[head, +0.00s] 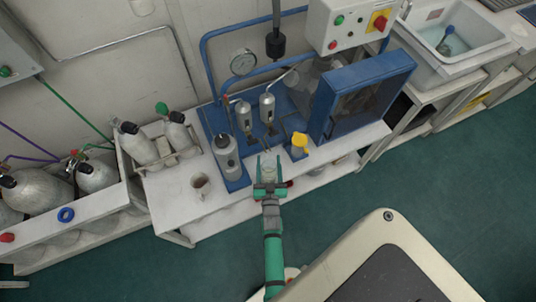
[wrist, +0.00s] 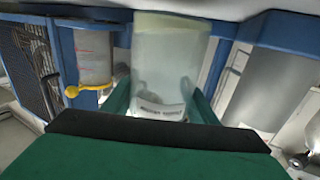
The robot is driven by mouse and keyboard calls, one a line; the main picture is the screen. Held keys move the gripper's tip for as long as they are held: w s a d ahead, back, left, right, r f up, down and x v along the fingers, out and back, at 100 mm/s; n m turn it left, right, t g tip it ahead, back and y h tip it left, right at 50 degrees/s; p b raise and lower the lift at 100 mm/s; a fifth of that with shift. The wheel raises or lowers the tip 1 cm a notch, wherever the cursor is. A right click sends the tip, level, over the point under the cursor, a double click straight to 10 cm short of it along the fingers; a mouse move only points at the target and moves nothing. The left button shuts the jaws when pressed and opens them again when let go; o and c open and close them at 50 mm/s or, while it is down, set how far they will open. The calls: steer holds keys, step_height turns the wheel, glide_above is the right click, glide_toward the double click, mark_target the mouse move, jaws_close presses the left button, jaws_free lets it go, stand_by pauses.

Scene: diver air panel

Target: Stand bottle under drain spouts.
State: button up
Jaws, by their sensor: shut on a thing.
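My gripper (head: 269,170) is shut on a pale translucent bottle (head: 269,161) at the front of the blue panel base. In the wrist view the bottle (wrist: 170,55) is between the green fingers, with a light label low on it. Two silver filter housings (head: 245,116) (head: 267,105) hang on the panel behind the gripper, with small drain spouts (head: 270,130) below them. The bottle is in front of the spouts, on the near side. I cannot tell whether its bottom touches the surface.
A grey cylinder (head: 227,157) stands close on the left. Cylinders fill the rack further left.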

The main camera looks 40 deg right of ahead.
steer(key=shift+w+d+f, duration=0.25)
steer(key=shift+w+d, duration=0.2)
steer(key=shift+w, duration=0.2)
steer(key=shift+w+d+f, duration=0.25)
steer(key=shift+w+d, duration=0.15)
steer(key=shift+w, duration=0.2)
steer(key=shift+w+d+f, duration=0.25)
steer(key=shift+w+d, duration=0.2)
steer(key=shift+w, duration=0.2)
steer(key=shift+f, duration=0.15)
steer(key=o, duration=1.1)
